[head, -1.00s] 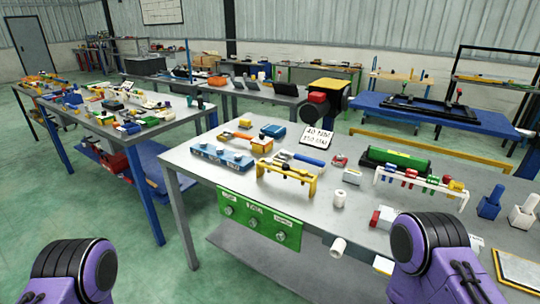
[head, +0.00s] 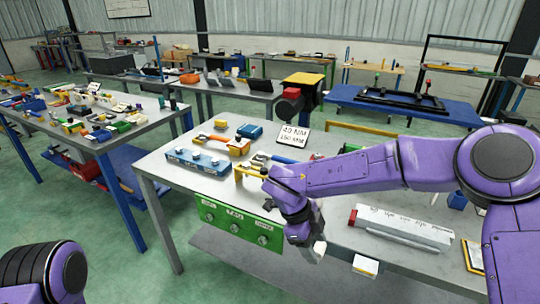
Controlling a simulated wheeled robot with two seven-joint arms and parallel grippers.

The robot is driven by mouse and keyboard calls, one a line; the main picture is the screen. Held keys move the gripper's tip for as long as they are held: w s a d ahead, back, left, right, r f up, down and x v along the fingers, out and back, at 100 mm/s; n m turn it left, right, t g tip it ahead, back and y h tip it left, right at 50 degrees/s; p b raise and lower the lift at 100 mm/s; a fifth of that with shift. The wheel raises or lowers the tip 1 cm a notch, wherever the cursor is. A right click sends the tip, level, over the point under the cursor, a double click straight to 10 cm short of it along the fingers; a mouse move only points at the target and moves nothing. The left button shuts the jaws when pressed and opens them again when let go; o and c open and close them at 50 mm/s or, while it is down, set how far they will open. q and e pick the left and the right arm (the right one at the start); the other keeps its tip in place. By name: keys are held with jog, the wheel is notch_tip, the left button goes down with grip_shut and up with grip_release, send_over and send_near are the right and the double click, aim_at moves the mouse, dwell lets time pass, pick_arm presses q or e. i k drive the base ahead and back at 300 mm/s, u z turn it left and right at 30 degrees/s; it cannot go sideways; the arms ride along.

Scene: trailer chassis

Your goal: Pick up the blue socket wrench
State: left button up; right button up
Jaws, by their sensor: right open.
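The blue socket wrench (head: 284,160) lies on the grey workbench (head: 165,172), behind a yellow rack (head: 243,172). Its blue handle shows in part; my right arm's purple wrist and forearm cover nearby ground.
A blue block with silver knobs (head: 197,161) and an orange-yellow tool (head: 238,146) lie left of the wrench. A sign (head: 294,136) stands behind it. A long white box with a red end (head: 402,230) lies at the right. A green panel (head: 237,221) hangs at the bench front.

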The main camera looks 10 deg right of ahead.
aim_at(261, 157)
jog(key=z, duration=0.05)
jog(key=i, duration=1.85)
